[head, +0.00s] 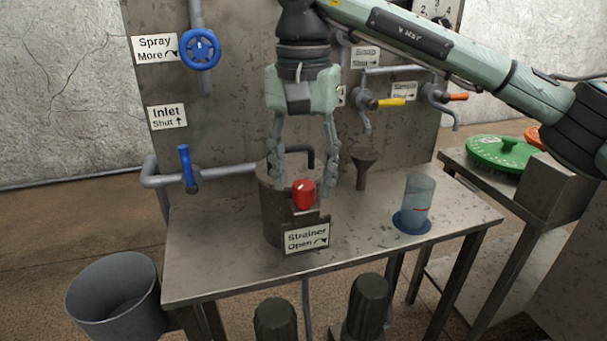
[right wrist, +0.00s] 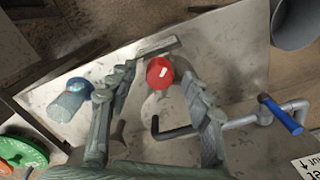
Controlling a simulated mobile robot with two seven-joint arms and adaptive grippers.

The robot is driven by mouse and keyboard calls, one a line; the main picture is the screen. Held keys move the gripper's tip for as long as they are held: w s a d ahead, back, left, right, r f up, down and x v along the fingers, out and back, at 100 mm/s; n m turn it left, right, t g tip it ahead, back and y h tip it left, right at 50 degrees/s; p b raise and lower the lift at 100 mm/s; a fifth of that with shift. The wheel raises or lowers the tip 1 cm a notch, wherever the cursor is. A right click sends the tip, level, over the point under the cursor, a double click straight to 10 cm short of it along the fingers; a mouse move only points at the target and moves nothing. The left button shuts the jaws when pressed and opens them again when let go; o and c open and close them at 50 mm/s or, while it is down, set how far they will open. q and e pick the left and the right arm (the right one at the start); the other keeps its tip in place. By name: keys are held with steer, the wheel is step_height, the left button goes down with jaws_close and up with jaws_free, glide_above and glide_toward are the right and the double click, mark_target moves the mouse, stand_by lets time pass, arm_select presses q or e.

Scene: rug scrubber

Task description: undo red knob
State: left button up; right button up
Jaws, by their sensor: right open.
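The red knob (head: 304,193) sits at the front of a dark metal strainer pot (head: 274,215) on the metal table. A sign (head: 306,238) below it reads "Strainer Open" with a curved arrow. My right gripper (head: 303,186) points down over the pot, open, with one finger on each side of the knob in the head view. In the right wrist view, the red knob (right wrist: 159,72) shows between the open fingertips (right wrist: 158,80), with gaps on both sides. I cannot tell how far beyond the tips it lies. My left gripper is not in view.
A blue-based clear cup (head: 417,205) stands on the table (head: 220,262) at right, near a funnel (head: 365,168). A blue wheel (head: 200,49), blue lever (head: 187,166) and pipes flank the pot. A grey bucket (head: 116,299) stands at lower left; green disc (head: 503,153) at right.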

steer(key=shift+f, duration=0.2)
steer(key=shift+c, duration=0.4)
jaws_close()
